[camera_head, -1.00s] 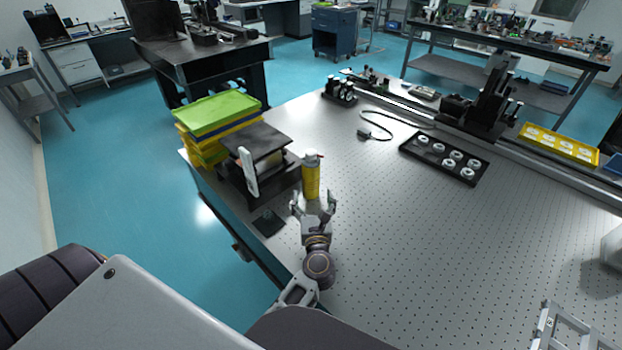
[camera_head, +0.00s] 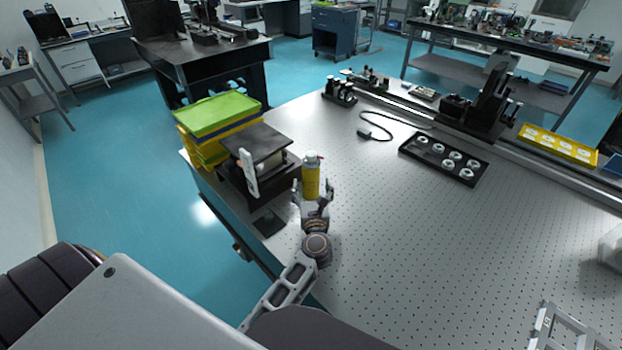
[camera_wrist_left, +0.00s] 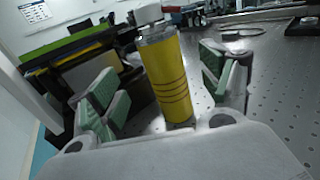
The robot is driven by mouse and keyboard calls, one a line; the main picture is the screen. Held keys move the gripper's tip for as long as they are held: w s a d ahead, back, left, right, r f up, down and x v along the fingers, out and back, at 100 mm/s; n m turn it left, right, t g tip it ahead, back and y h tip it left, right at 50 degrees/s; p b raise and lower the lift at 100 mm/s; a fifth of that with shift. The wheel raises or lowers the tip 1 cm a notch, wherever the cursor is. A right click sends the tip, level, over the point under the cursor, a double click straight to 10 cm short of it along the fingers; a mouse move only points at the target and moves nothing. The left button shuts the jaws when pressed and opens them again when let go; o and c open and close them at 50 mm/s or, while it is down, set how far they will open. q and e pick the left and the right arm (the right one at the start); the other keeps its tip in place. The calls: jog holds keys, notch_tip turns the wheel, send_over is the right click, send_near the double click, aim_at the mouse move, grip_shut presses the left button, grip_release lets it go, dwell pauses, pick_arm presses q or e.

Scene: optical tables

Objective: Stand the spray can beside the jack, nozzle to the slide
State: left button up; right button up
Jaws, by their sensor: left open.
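A yellow spray can (camera_head: 311,176) with a red and white top stands upright on the perforated table, just right of the black jack (camera_head: 258,142). My left gripper (camera_head: 312,192) is open, with its fingers on either side of the can's lower part. In the left wrist view the can (camera_wrist_left: 168,80) stands between the green-padded fingers, with gaps visible on both sides. My right gripper is not clearly in view; a grey metal frame shows at the lower right edge.
Stacked green and yellow trays (camera_head: 217,115) stand left of the jack at the table edge. A white upright piece (camera_head: 249,172) is at the jack's front. A black tray of white rings (camera_head: 444,158) lies right; the table (camera_head: 400,240) between is clear.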

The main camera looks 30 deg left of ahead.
aim_at(312, 176)
pick_arm(q)
jog(key=shift+x, duration=1.6)
pick_arm(e)
jog(key=shift+s+a+r, duration=0.15)
jog(key=shift+a+r, duration=0.1)
jog(key=shift+a, duration=0.15)
pick_arm(q)
jog(key=shift+w+a, duration=0.1)
jog(key=shift+w, duration=0.05)
jog(key=shift+p+x, duration=0.55)
jog(key=shift+x, duration=0.8)
jog(key=shift+w+a+f, duration=0.15)
jog(key=shift+w+a, duration=0.1)
jog(key=shift+w, duration=0.35)
jog(key=shift+w+a, duration=0.25)
jog(key=shift+w, duration=0.15)
pick_arm(e)
jog(key=shift+s+a+r, duration=0.1)
jog(key=shift+a+r, duration=0.15)
jog(key=shift+a, duration=0.25)
jog(key=shift+s+a+r, duration=0.1)
jog(key=shift+a+r, duration=0.15)
jog(key=shift+a, duration=0.2)
jog(key=shift+d, duration=0.15)
